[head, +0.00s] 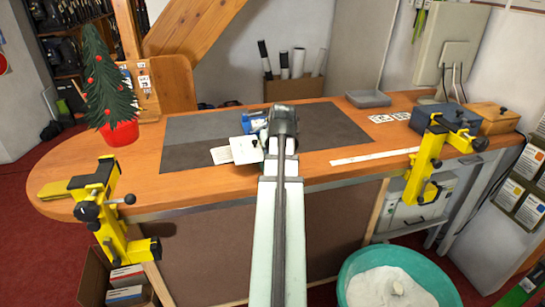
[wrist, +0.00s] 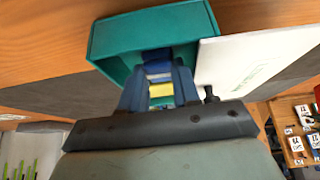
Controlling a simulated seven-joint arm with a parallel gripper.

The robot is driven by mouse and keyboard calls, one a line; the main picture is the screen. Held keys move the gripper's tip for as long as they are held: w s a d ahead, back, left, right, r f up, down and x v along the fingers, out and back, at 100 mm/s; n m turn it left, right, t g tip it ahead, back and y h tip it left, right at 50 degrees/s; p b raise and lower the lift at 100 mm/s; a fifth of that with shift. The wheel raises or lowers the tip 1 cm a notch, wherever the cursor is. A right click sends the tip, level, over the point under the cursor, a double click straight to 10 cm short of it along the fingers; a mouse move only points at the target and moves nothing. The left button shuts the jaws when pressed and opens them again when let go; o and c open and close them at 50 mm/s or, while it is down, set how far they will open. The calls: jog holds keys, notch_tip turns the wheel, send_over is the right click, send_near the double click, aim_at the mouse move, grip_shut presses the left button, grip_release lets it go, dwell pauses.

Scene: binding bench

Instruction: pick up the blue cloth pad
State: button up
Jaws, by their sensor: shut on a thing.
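My gripper (wrist: 158,72) is at the open side of a teal box (wrist: 115,45) in the wrist view, its fingertips close together. Between the fingers sits the blue cloth pad (wrist: 156,54), with a pale band and a yellow patch showing nearer to me. The fingers hide its sides, so I cannot tell whether it touches the box. In the head view my gripper (head: 283,122) is over the grey mat and covers the pad; only some blue shows to its left.
A white card (wrist: 255,60) lies close beside the gripper; it also shows in the head view (head: 245,150). The dark mat (head: 330,130) is clear to the right. Yellow clamps (head: 100,200) (head: 425,170) stand at the bench's front edge. A grey tray (head: 368,98) sits behind.

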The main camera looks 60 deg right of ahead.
jog(key=shift+r, duration=0.15)
notch_tip(320, 180, up, 10)
dwell(0.7)
jog(key=o, duration=0.5)
jog(key=shift+c, duration=0.2)
jog(key=c, duration=0.3)
jog(key=shift+w+d+f+m+g+h, duration=0.25)
jog(key=shift+w+d+m+g, duration=0.6)
jog(key=shift+m, duration=0.65)
jog(key=shift+w+d+f+m+g+h, duration=0.1)
jog(key=shift+w+d+m+g+h, duration=0.35)
jog(key=shift+w+d+m, duration=0.7)
jog(key=shift+w+d+f+m+g+h, duration=0.2)
jog(key=shift+w+d+m+g, duration=0.75)
jog(key=shift+m, duration=0.9)
jog(key=shift+c, duration=0.2)
